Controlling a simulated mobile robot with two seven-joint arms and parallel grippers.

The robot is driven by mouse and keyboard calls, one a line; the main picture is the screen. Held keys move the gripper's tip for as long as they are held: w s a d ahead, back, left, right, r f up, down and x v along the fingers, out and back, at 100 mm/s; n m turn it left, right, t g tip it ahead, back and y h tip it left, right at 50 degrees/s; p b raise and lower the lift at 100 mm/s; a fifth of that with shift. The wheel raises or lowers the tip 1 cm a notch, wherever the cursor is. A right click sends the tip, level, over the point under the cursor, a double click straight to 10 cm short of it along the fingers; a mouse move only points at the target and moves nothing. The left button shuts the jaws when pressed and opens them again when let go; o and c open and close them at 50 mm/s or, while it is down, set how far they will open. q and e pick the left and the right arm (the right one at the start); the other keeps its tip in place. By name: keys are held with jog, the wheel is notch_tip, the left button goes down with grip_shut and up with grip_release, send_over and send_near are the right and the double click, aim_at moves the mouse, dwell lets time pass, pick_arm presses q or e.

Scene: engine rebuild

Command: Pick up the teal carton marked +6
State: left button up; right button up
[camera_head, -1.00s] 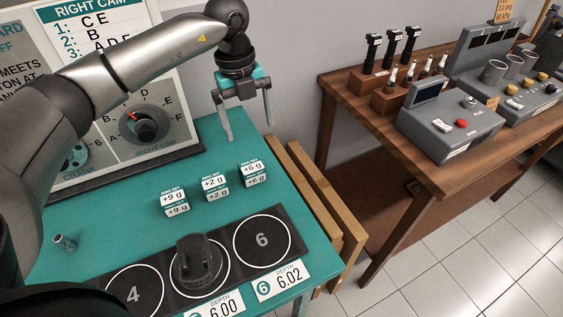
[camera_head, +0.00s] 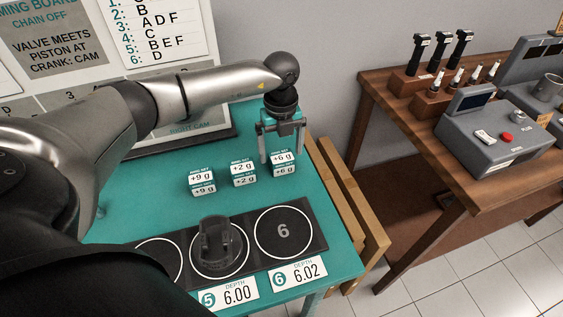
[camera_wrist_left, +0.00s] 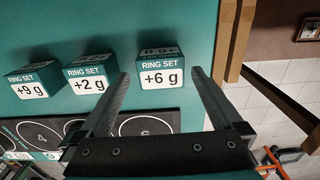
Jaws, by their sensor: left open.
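The teal and white carton marked +6 g (camera_head: 284,164) stands on the teal table at the right end of a row of cartons. In the left wrist view the +6 carton (camera_wrist_left: 163,76) shows between the two fingers, a little beyond their tips. My left gripper (camera_head: 279,157) is open, with its fingers pointing down just above and behind the carton. Its open fingers also show in the left wrist view (camera_wrist_left: 160,74). Nothing is held. My right gripper is not in view.
The +2 g carton (camera_head: 243,175) and the +9 g carton (camera_head: 202,183) stand to the left. In front lies a dark mat (camera_head: 318,236) with ringed spots and a dark piston-like part (camera_head: 217,240). A wooden bench (camera_head: 410,125) with devices stands at the right.

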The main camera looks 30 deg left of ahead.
pick_arm(q)
jog(key=shift+f, duration=1.45)
jog(key=shift+c, duration=0.4)
jog(key=shift+w, duration=0.1)
jog(key=c, duration=1.2)
jog(key=shift+r, duration=0.2)
jog(key=shift+c, duration=0.2)
